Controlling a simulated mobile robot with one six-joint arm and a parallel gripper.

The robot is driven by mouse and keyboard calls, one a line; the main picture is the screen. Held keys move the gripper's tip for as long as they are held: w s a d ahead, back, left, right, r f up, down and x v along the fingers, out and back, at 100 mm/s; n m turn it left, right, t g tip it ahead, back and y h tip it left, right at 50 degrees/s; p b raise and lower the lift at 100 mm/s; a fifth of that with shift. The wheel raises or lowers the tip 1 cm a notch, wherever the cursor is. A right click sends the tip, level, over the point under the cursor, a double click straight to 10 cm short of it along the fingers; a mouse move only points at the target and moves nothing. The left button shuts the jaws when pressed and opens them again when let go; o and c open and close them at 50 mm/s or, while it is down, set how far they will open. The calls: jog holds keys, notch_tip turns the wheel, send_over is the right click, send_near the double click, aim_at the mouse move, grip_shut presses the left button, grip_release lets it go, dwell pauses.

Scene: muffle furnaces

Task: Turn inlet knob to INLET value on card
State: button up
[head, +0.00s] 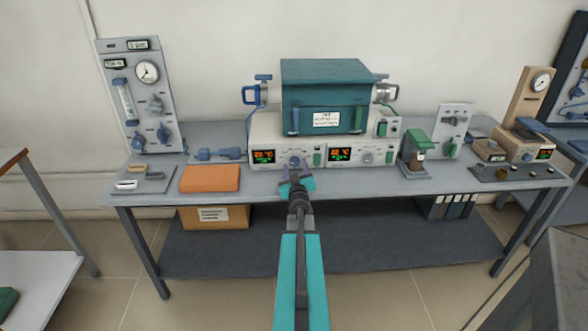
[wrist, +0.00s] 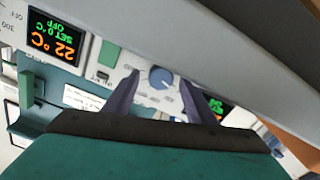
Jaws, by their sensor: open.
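My gripper (head: 295,173) is open in front of the left controller (head: 277,140) below the teal furnace (head: 325,84). In the wrist view, its two dark fingers (wrist: 160,92) appear on either side of a blue-grey dial (wrist: 160,78); I cannot tell whether they touch it. A white card (head: 327,119) is on the furnace front; its print is too small to read. The grey gas panel (head: 140,97) at the left carries a gauge (head: 147,71), a flow tube and several blue-grey knobs. I cannot read which knob is the inlet.
A display (wrist: 52,43) reads 22 °C, SET 0 °C, OFF. An orange block (head: 210,178) and a grey tray (head: 145,180) with handles lie at the bench's left. A green-topped device (head: 416,147) and a beige instrument (head: 525,140) stand at the right.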

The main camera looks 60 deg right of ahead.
jog(key=c, duration=1)
jog(key=shift+a, duration=0.2)
jog(key=shift+c, duration=0.2)
jog(key=shift+d+r, duration=0.1)
jog(key=shift+d, duration=0.1)
